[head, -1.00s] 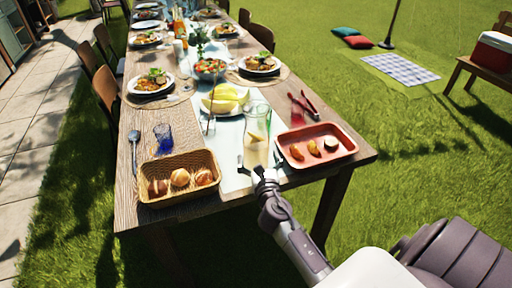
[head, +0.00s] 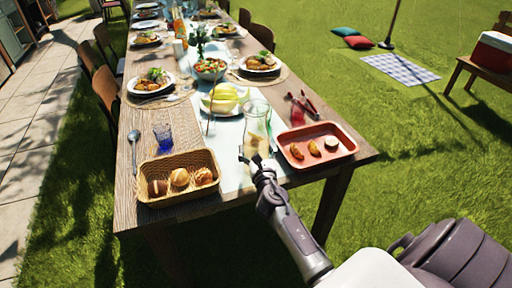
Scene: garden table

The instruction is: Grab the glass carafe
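The glass carafe (head: 257,118) stands upright near the front end of the table, between the bread basket and the red tray. It is clear, with pale liquid in its lower part. My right gripper (head: 260,158) reaches in from the lower right, at the carafe's near side. Its fingers are spread, one to each side of the carafe's lower part, and it looks open. The gripper hides the carafe's base, and I cannot tell whether the fingers touch the glass. My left gripper is not in view.
A wicker basket of bread (head: 205,191) is left of the carafe. A red tray (head: 345,148) with food pieces is close on the right. A red glass (head: 297,116) and tongs (head: 304,104) lie behind the tray. A plate of yellow fruit (head: 223,98) is behind. A blue glass (head: 163,137) stands left.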

